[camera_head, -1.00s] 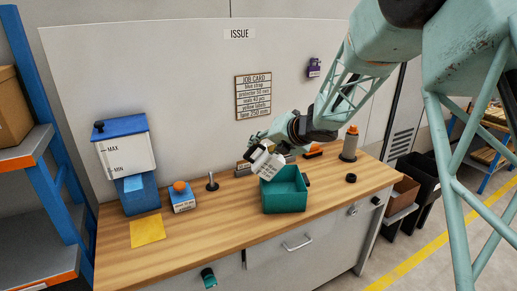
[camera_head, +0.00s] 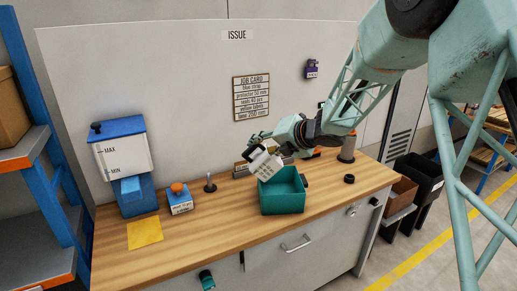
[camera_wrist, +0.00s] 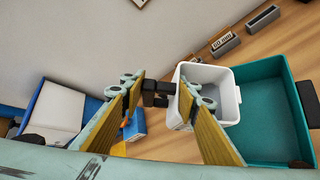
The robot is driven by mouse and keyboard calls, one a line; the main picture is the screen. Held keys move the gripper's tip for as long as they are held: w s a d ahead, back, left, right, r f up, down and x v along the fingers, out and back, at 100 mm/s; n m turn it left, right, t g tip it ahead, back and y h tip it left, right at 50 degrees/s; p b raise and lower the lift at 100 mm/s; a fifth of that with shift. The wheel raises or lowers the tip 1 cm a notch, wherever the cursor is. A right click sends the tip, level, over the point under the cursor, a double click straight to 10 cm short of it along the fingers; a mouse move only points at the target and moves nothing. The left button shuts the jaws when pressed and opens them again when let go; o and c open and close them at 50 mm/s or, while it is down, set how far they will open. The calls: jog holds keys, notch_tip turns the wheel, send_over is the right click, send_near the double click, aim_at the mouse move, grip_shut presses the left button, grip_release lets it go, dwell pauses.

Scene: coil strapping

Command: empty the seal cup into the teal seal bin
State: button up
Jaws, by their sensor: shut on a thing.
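My gripper (camera_wrist: 160,92) is shut on the white seal cup (camera_wrist: 228,88) by its dark handle, which lies between the fingers in the wrist view. In the head view, the cup (camera_head: 263,163) is tilted and held at the back left rim of the teal seal bin (camera_head: 283,204). The bin stands on the bench and also shows right of the cup in the wrist view (camera_wrist: 266,125). Part of the cup's pale inside shows in the wrist view; a finger hides some of it, and I cannot make out any seals. The visible bin floor looks bare.
A blue-lidded white container (camera_head: 124,158) stands at the bench's left, by a small blue box with an orange knob (camera_head: 180,203). A dark post (camera_head: 210,184) and a grey cylinder (camera_head: 348,148) stand on the wooden bench (camera_head: 225,226). Bench room is free before the bin.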

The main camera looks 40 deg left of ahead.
jog(key=shift+w+d, duration=0.1)
jog(key=shift+w, duration=0.05)
dwell(0.4)
jog(key=shift+w+d+m+g+y+b, duration=0.1)
jog(key=shift+w+m+g+y+b, duration=0.05)
jog(key=shift+m+g+y+b, duration=0.2)
jog(key=shift+w+d+r+m+y+b, duration=0.1)
jog(key=shift+w+d+m+y+b, duration=0.15)
jog(key=shift+y+b, duration=0.15)
dwell(0.6)
jog(key=shift+w+d+f+m+g+y+b, duration=0.35)
jog(key=shift+w+d+m+y+b, duration=0.2)
jog(key=shift+b, duration=0.4)
dwell(0.6)
jog(key=shift+w+r, duration=0.1)
dwell(0.4)
jog(key=shift+w+d+f+m+g+y+b, duration=0.5)
jog(key=shift+w+d+m+y+b, duration=0.35)
jog(key=shift+b, duration=0.65)
dwell(0.8)
jog(key=shift+f, duration=0.15)
jog(key=shift+w+f+y+b, duration=0.2)
jog(key=shift+y+b, duration=0.15)
jog(key=shift+b, duration=0.05)
jog(key=shift+w+d+f+m+y, duration=0.25)
jog(key=shift+w+d+m+y, duration=0.05)
jog(key=shift+d+m, duration=0.1)
dwell(0.7)
